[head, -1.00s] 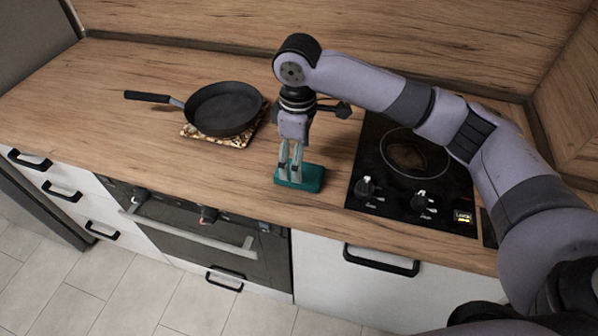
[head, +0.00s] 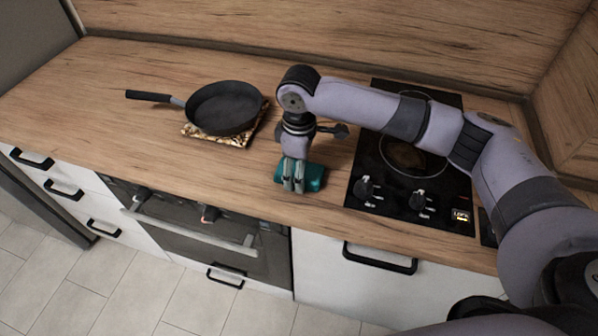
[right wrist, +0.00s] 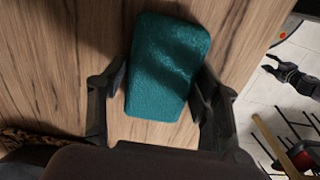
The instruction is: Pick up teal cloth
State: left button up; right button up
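The teal cloth (head: 314,177) is a folded, thick rectangular pad lying on the wooden counter, left of the cooktop. In the right wrist view the cloth (right wrist: 168,66) lies between the two dark fingers. My right gripper (head: 293,185) is down at the cloth, its fingers hiding part of it. In the right wrist view my right gripper (right wrist: 162,78) is open, one finger close along each side of the cloth; I cannot tell whether they touch it. A small dark jaw-like shape (right wrist: 290,76) over the pale floor may be my left gripper; its state is unclear.
A black frying pan (head: 223,108) sits on a patterned mat (head: 207,139) to the left. A black cooktop (head: 385,200) with knobs is just right of the cloth. The counter's front edge runs close in front. The counter's far left is clear.

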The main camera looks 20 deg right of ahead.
jog(key=c, duration=0.7)
notch_tip(320, 180, up, 20)
jog(key=shift+b, duration=0.35)
